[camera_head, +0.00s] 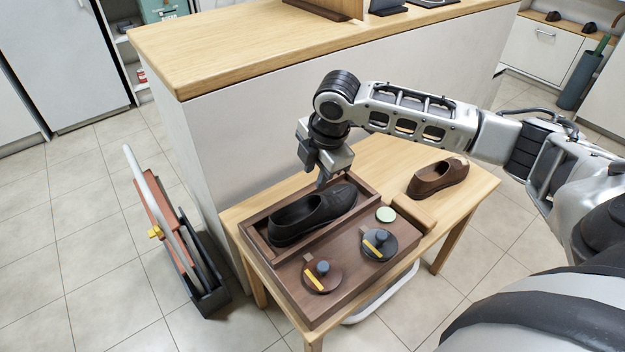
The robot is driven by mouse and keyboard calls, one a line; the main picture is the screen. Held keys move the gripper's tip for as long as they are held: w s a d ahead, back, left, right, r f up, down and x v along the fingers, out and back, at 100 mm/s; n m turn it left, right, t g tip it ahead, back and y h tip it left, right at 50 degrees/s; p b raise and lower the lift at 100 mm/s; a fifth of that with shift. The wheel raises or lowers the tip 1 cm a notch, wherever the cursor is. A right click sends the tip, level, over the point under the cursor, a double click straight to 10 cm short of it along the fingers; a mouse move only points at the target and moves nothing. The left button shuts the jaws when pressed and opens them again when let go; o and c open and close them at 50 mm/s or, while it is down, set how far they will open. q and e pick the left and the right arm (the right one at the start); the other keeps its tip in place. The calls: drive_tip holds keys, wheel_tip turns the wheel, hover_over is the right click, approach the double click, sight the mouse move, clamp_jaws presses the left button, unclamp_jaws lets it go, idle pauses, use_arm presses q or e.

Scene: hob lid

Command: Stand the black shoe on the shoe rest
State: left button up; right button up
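The black shoe (312,212) lies sole down in the long back compartment of a brown wooden tray (340,262) on the small table. My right gripper (320,178) points down just above the shoe's right half. Its dark fingers are seen nearly edge-on, so I cannot tell how far apart they are or whether they touch the shoe. A small wooden block (414,213) stands at the tray's right end; I cannot tell for sure that it is the shoe rest. My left gripper is not in view.
A brown shoe (438,178) stands at the table's back right. Two round tins with yellow strips (322,276) (379,243) and a pale green disc (386,214) sit on the tray's front. A white counter (230,130) rises behind the table. A dark rack (205,275) stands on the floor at left.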

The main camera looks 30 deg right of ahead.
drive_tip(key=s+a+f+m+t+y, duration=0.1)
drive_tip(key=s+a+f+m+y, duration=0.2)
drive_tip(key=a, duration=0.7)
drive_tip(key=s+a+f+m+t+y, duration=0.25)
drive_tip(key=s+a, duration=0.25)
drive_tip(key=a, duration=0.4)
drive_tip(key=s+d+m+t+h, duration=0.1)
drive_tip(key=s+d+m+t, duration=0.2)
drive_tip(key=s+m, duration=0.6)
drive_tip(key=shift+m+t+h, duration=0.35)
drive_tip(key=shift+m+t, duration=0.5)
drive_tip(key=shift+t, duration=0.2)
